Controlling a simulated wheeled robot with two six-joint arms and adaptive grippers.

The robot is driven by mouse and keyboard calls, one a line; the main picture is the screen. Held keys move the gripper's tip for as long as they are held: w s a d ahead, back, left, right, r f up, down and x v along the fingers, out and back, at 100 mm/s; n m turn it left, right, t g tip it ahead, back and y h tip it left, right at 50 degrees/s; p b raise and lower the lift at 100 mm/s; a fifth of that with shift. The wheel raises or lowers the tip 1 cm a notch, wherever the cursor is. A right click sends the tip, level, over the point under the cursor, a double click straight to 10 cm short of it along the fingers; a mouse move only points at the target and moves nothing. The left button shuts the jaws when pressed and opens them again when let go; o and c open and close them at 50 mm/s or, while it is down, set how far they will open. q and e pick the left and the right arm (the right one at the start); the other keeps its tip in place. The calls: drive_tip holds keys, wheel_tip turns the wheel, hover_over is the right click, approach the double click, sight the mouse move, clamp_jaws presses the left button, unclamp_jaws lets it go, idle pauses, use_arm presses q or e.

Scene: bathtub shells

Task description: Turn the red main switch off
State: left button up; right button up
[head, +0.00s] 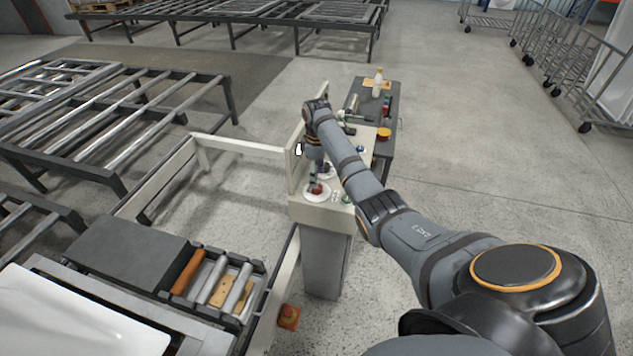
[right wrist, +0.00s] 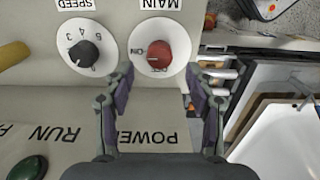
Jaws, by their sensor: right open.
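The red main switch (right wrist: 160,54) is a round red knob on a white disc, under an upside-down MAIN label in the right wrist view. The word ON shows at the disc's left side, and a small pale mark is on the knob's left part. In the head view the red switch (head: 317,189) sits on the sloped console top. My right gripper (right wrist: 158,88) is open, its two fingers either side of the knob's lower part in the picture, with no clear contact. It points down at the switch in the head view (head: 315,181). My left gripper is not in view.
A black SPEED dial (right wrist: 84,54) is left of the switch, and a green button (right wrist: 28,168) is at the lower left. A dark cart (head: 383,93) with a bottle stands behind the console. A roller conveyor (head: 215,280) is at the left.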

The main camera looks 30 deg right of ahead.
wheel_tip(320, 180, down, 4)
drive_tip(key=shift+f, duration=0.45)
drive_tip(key=shift+c, duration=0.8)
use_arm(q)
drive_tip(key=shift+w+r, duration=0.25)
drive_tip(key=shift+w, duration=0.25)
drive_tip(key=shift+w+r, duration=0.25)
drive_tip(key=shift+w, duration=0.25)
use_arm(e)
drive_tip(key=c, duration=1)
